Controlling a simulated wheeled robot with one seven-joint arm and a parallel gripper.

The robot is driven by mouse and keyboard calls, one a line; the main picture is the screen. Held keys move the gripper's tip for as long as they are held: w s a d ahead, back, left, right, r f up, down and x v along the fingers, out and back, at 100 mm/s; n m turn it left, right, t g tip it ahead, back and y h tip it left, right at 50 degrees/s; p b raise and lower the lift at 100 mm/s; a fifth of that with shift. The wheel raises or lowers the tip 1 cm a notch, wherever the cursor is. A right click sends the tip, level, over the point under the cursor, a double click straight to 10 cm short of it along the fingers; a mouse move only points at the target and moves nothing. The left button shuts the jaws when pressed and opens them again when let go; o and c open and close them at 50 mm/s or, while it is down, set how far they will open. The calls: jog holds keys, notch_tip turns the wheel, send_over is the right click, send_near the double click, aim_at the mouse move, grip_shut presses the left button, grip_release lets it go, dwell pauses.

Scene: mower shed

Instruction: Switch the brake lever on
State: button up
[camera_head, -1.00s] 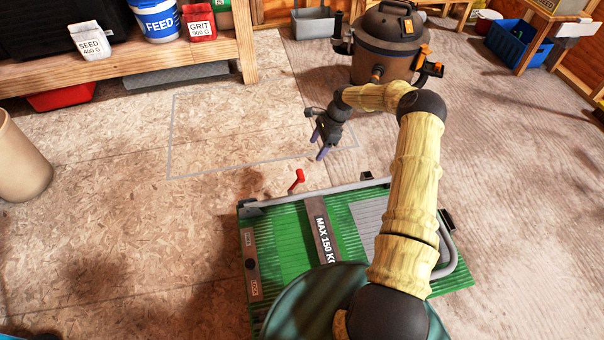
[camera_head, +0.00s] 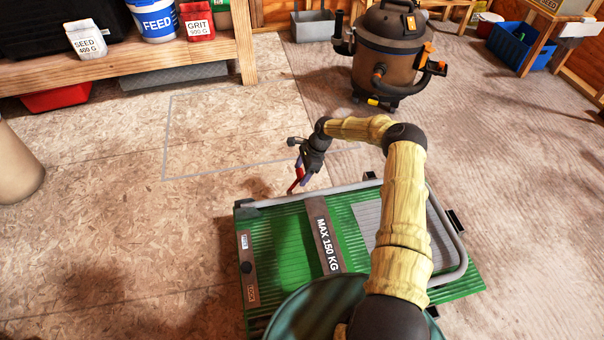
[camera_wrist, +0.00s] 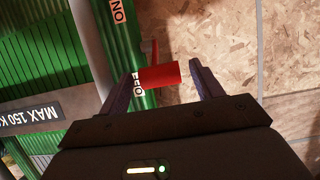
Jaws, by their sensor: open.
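The red brake lever (camera_head: 293,187) stands at the far edge of the green platform cart (camera_head: 287,262). The fingers are apart, one on each side of the handle; contact is unclear. A white OFF label (camera_wrist: 138,88) sits on the green bar just beside the handle, partly hidden. An ON label (camera_wrist: 117,10) is farther along the same bar. The lever is at the OFF end. In the head view my gripper (camera_head: 300,181) is over the lever and partly covers it.
The cart carries a "MAX 150 KG" strip (camera_head: 328,245) and a grey tubular handle (camera_head: 455,250) at its right. A shop vacuum (camera_head: 390,55) stands behind on the floor. A wooden bench (camera_head: 130,72) is at the upper left. The floor left of the cart is clear.

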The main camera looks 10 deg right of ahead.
jog(key=c, duration=1.4)
